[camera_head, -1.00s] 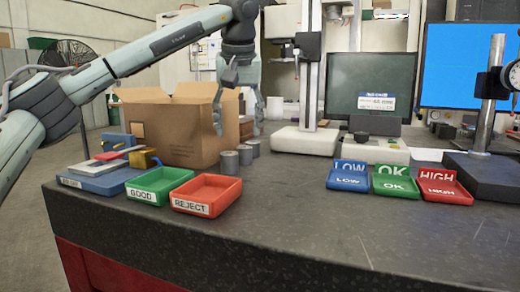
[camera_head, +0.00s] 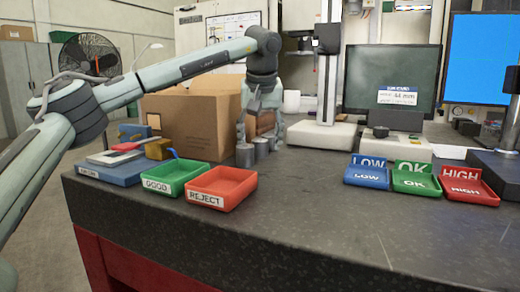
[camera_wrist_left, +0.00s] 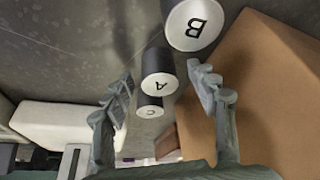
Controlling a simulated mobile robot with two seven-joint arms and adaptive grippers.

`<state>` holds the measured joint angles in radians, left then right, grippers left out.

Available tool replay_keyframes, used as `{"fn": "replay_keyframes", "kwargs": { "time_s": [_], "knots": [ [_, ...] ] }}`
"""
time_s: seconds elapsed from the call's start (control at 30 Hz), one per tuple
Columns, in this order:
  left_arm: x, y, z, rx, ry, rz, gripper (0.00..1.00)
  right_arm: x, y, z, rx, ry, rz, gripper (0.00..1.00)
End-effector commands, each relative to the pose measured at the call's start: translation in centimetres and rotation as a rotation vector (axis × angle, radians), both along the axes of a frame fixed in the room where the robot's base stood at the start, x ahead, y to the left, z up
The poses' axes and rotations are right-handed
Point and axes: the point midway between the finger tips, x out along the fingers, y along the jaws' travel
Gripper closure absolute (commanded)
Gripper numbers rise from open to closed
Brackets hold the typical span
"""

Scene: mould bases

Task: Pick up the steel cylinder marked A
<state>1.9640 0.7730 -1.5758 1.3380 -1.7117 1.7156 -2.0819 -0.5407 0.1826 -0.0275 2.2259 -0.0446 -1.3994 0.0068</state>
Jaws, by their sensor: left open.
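In the left wrist view, the steel cylinder marked A (camera_wrist_left: 160,78) stands between the cylinder marked B (camera_wrist_left: 195,25) and the cylinder marked C (camera_wrist_left: 150,108). Its letter appears upside down. My left gripper (camera_wrist_left: 160,72) is open, its fingers on either side of A with gaps to both. In the head view, my left gripper (camera_head: 260,138) points down over the row of cylinders. The front cylinder (camera_head: 245,156) and another behind it (camera_head: 262,149) show there; their letters cannot be read. The third is largely hidden by the gripper. My right gripper is not in view.
A cardboard box (camera_head: 185,125) stands close left of the cylinders. Green GOOD (camera_head: 175,181) and red REJECT (camera_head: 222,187) trays are in front. A white-based stand (camera_head: 320,135) is behind right. LOW, OK and HIGH bins (camera_head: 415,181) stand right; the table between is clear.

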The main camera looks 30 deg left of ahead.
Motion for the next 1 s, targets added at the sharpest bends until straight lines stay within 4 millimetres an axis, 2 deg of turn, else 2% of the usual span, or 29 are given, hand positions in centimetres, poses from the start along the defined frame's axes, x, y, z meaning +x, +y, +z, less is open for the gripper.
{"fn": "replay_keyframes", "kwargs": {
  "time_s": [0.07, 0.53, 1.0],
  "knots": [
    [-0.01, 0.01, 0.01, 0.000, 0.000, 0.000, 0.42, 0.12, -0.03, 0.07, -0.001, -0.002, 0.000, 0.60],
    [-0.02, 0.01, 0.04, 0.000, 0.000, 0.001, 0.99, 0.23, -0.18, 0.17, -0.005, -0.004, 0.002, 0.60],
    [0.04, -0.01, 0.79, -0.001, -0.004, 0.001, 1.00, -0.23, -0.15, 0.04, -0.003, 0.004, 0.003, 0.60]
  ]
}}
